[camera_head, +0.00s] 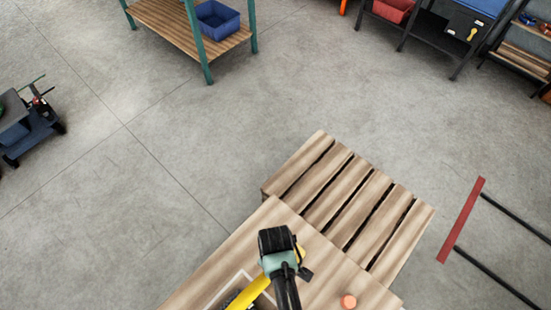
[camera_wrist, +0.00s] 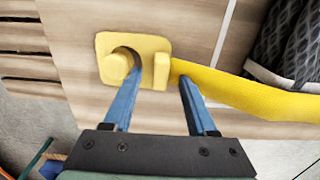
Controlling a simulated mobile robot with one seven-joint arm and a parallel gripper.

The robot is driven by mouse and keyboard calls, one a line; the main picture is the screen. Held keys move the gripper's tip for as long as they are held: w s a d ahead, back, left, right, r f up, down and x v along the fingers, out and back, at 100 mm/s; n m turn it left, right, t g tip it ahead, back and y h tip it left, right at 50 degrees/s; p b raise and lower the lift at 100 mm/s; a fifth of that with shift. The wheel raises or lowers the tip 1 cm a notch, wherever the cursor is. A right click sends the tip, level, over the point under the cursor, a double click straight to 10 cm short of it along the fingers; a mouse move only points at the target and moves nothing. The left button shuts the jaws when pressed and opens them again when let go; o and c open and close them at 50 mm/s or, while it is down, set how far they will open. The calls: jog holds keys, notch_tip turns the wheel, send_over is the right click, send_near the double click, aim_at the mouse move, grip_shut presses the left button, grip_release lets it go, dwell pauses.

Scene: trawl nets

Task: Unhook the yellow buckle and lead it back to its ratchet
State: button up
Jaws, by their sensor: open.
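The yellow buckle (camera_wrist: 155,46) is a plate with a rounded opening, in the upper left of the wrist view. A round yellow knob (camera_wrist: 114,68) sits at its opening, against the wooden surface. A yellow strap (camera_wrist: 245,92) runs from the buckle to the right; it also shows in the head view (camera_head: 250,292). My gripper (camera_wrist: 158,82) is open, its two blue fingers reaching to the buckle's lower edge, one near the opening and one beside the strap end. I cannot tell whether they touch it. I cannot make out the ratchet.
A dark net (camera_wrist: 290,45) lies beside a pale strip on the wood. An orange round piece (camera_head: 348,301) is on the wooden top (camera_head: 320,262). A slatted pallet (camera_head: 345,195) adjoins it. A red-ended rack (camera_head: 461,220) stands right. Open floor lies beyond.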

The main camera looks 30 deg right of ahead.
jog(key=shift+f, duration=0.2)
grip_shut()
jog(key=shift+d, duration=0.1)
dwell(0.5)
jog(key=shift+w+d, duration=0.15)
jog(key=shift+d, duration=0.15)
jog(key=shift+r, duration=0.25)
jog(key=shift+r+p, duration=0.35)
jog(key=shift+p, duration=0.25)
